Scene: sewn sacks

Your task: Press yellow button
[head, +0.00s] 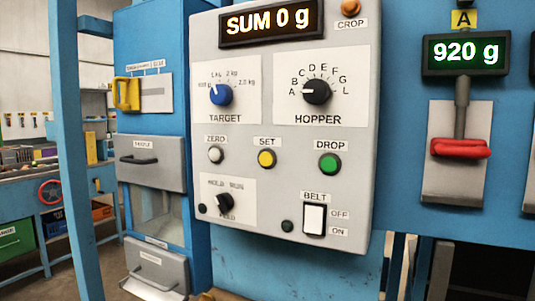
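The yellow button (266,158) is round with a dark rim, under a SET label, near the middle of the grey control panel (240,135). A white button (215,155) under ZERO is to its left, and a green button (330,165) under DROP is to its right. Nothing covers or touches the yellow button in this view. I see neither of my grippers in the head view.
Above the buttons are a blue TARGET knob (220,94), a black HOPPER knob (316,91) and a display (271,21) reading SUM 0 g. A BELT switch (314,219) is below. A red-handled lever (461,148) stands right, under a 920 g display (466,53).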

